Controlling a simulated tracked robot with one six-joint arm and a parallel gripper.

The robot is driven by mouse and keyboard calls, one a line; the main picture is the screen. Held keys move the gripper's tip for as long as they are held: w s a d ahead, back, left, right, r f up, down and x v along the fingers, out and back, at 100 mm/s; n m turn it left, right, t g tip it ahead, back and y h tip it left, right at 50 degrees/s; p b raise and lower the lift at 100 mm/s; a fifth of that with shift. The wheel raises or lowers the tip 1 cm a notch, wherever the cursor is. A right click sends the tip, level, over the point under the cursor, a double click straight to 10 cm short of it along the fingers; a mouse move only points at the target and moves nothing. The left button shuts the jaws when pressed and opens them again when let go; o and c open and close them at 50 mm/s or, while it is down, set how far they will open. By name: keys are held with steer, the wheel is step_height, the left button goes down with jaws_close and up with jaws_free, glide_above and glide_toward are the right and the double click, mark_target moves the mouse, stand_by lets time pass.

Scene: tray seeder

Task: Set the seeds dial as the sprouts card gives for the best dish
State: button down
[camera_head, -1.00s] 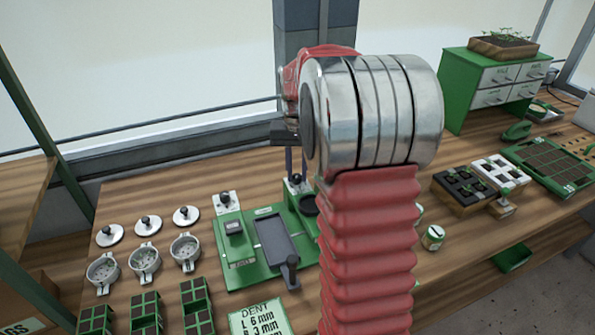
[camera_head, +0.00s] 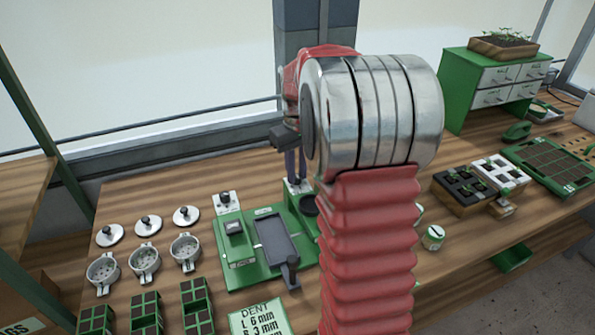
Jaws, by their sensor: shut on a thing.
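My gripper (camera_head: 296,177) points down at the back of the green seeder (camera_head: 236,262), its fingers mostly behind my arm. It is shut on a small dark knob (camera_head: 297,182) on a white plate. A second dark knob (camera_head: 224,197) on a white plate stands at the seeder's back left. I cannot read which is the seeds dial, nor any setting. I cannot make out a sprouts card.
A card (camera_head: 256,318) headed "DENT" with mm values lies at the front, cut off by the frame. Green cell trays (camera_head: 145,312) stand at the front left. Seedling blocks (camera_head: 460,187), a tin (camera_head: 433,238) and a green drawer cabinet (camera_head: 480,75) are at the right.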

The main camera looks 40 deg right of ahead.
mark_target(297, 175)
steer(key=c, duration=1.6)
jaws_free()
steer(key=shift+o, duration=0.2)
steer(key=shift+r, duration=0.15)
step_height(297, 175, up, 14)
steer(key=shift+f, duration=0.25)
